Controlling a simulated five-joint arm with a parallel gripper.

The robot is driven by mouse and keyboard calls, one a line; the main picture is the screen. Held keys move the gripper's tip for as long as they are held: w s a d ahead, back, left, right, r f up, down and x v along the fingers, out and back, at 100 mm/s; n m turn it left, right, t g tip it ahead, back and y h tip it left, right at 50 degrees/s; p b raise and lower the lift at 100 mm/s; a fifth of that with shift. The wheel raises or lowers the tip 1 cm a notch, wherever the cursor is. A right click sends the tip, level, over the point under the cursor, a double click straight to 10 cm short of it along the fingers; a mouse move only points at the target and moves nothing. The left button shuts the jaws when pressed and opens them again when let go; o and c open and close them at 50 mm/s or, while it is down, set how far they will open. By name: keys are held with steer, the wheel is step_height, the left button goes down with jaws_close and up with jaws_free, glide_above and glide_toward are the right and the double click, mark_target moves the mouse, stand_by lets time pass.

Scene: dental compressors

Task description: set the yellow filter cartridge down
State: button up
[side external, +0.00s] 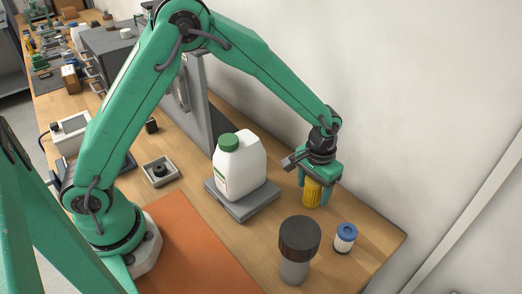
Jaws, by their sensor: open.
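The yellow filter cartridge (312,193) stands upright at the right part of the wooden bench, below my gripper. My gripper (318,184) points down over it, with its green fingers on either side of the cartridge. The fingers are open. The top of the cartridge is hidden by the gripper, and I cannot tell whether a finger touches it. Its lower end appears to rest on the bench top.
A white jug (239,170) with a green cap stands on a grey platform (245,206) left of the cartridge. A dark-capped grey cylinder (297,262) and a blue-topped white cartridge (345,240) stand in front. An orange mat (200,250) lies left. The wall is close behind.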

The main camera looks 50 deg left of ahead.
step_height(320, 180, up, 11)
steer(key=shift+r, duration=0.1)
stand_by(0.4)
stand_by(0.5)
steer(key=shift+s+a+r, duration=0.2)
steer(key=shift+a+r, duration=0.1)
steer(key=shift+r, duration=0.1)
steer(key=s+a+r+t, duration=0.3)
steer(key=s+a+r, duration=0.6)
steer(key=a+r, duration=0.1)
steer(key=s+a+t, duration=0.2)
steer(key=s+a, duration=0.4)
steer(key=s, duration=0.6)
steer(key=shift+s+r+t, duration=0.15)
steer(key=shift+r+t, duration=0.05)
steer(key=shift+t, duration=0.1)
